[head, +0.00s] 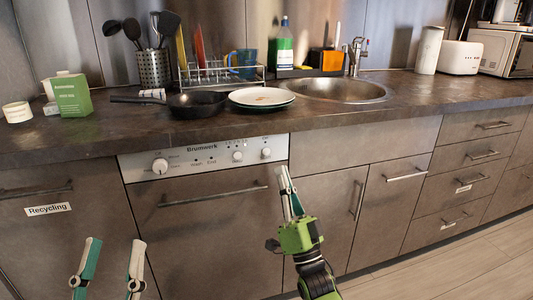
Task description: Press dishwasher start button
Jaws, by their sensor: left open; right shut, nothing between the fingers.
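The dishwasher (210,225) is built in under the counter, its door shut with a long bar handle (212,196). The labels are too small to tell which control is start. My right gripper (283,173) is shut and empty, pointing up just below and right of the panel's right end; contact cannot be told. My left gripper (116,242) is open and empty, low at the left, in front of the cabinets.
The counter (420,98) above holds a pan (200,104), stacked plates (261,97), a dish rack (215,73), a green box (72,95) and a sink (335,90). A "Recycling" cabinet (40,235) is left of the dishwasher; cabinets and drawers (455,190) stand right. Floor (460,270) shows clear at lower right.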

